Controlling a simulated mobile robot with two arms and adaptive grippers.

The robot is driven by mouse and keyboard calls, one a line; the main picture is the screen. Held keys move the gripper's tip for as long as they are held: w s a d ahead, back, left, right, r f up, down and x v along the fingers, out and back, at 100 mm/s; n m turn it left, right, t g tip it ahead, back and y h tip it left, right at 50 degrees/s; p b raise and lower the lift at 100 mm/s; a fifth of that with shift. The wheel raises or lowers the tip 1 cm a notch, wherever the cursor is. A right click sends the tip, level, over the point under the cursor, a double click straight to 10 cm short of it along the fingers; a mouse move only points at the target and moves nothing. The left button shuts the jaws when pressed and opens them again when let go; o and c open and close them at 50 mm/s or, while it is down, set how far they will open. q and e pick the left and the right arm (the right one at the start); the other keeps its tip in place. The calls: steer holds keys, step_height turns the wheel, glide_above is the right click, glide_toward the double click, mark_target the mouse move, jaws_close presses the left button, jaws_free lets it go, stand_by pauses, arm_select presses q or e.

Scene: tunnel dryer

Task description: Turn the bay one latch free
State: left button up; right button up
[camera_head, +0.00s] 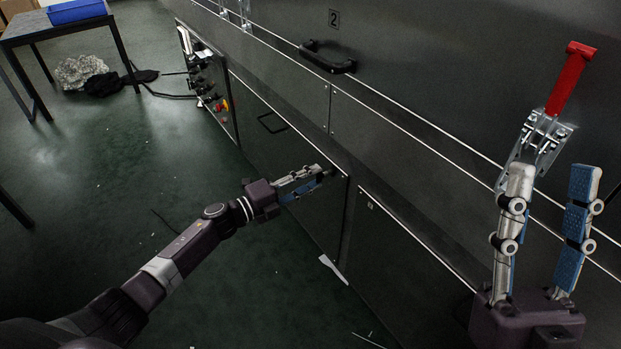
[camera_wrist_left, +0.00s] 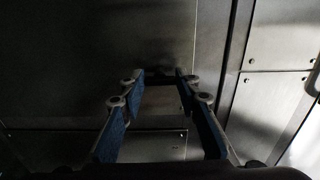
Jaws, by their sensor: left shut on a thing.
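My left gripper (camera_head: 326,173) reaches the upper right corner of a dark lower panel (camera_head: 285,150) in the machine's side. Its fingers are shut on a small dark latch (camera_head: 334,171), mostly hidden by the fingertips. In the left wrist view, the two fingers (camera_wrist_left: 161,74) stand either side of a dark, shadowed piece at the panel; its turn angle is too dark to tell. My right gripper (camera_head: 553,170) is open, with a wide gap between its fingers. It stands in front of the machine, near a red-handled toggle clamp (camera_head: 566,82).
The upper door marked 2 has a black handle (camera_head: 327,58). The lower panel has a thin black handle (camera_head: 272,122). A control box with a red button (camera_head: 220,104) is further left. A table with a blue tray (camera_head: 76,12) stands at the back left. Green floor (camera_head: 150,170) lies mostly open, with scraps.

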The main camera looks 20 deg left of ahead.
arm_select(q)
steer(key=o, duration=1.2)
steer(key=shift+c, duration=0.2)
steer(key=v, duration=1.2)
